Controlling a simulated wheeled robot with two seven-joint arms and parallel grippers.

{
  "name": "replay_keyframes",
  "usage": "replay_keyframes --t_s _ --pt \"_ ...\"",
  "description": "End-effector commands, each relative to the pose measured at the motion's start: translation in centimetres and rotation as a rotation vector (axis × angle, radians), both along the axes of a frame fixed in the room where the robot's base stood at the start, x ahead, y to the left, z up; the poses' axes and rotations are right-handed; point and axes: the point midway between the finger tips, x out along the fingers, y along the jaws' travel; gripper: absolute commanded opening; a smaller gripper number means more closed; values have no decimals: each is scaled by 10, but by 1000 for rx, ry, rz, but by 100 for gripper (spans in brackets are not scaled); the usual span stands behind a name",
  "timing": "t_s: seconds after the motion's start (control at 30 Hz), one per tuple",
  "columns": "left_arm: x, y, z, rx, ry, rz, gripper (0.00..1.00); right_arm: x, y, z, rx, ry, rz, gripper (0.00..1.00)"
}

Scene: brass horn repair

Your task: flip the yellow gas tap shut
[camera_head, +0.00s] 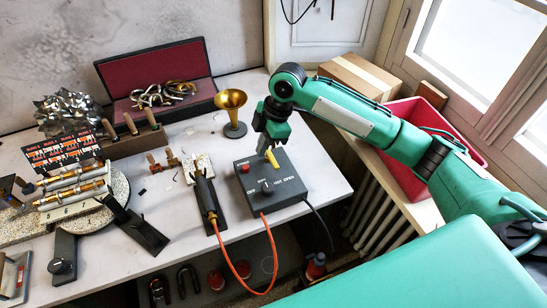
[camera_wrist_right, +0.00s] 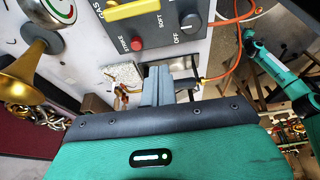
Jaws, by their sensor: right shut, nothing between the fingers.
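The yellow gas tap (camera_head: 271,157) is a short bar at the back of the dark grey control box (camera_head: 293,185). In the right wrist view the tap (camera_wrist_right: 132,9) is a yellow bar at the top, beside the letters GAS and cut by the frame edge. My right gripper (camera_head: 265,149) is above the back edge of the box, close to the tap. Its grey fingers (camera_wrist_right: 158,86) are shut with nothing between them, and they appear apart from the tap. The head view partly hides the fingertips. My left gripper does not show.
The box has a red STRIKE button (camera_head: 243,168) and a black knob (camera_head: 267,187). A torch holder (camera_head: 206,193) with an orange hose (camera_head: 273,254) is left of the box. A red bin (camera_head: 402,112) sits beyond my right arm.

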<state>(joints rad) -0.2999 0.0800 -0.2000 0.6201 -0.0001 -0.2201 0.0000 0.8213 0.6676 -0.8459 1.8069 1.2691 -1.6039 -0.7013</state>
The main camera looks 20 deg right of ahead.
Motion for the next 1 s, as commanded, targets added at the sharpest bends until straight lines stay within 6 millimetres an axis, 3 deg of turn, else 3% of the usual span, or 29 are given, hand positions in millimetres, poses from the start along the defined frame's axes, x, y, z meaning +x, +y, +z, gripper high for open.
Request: replay_keyframes --t_s 0.2,0.63,0.77,1.0 --pt "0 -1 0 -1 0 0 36 10 -11 15 -6 3 20 0" --pt "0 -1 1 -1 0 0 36 10 -11 15 -5 5 22 0" --pt "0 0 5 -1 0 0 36 10 -7 4 -5 7 21 0" --pt "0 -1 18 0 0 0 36 9 9 -38 -4 9 22 0"
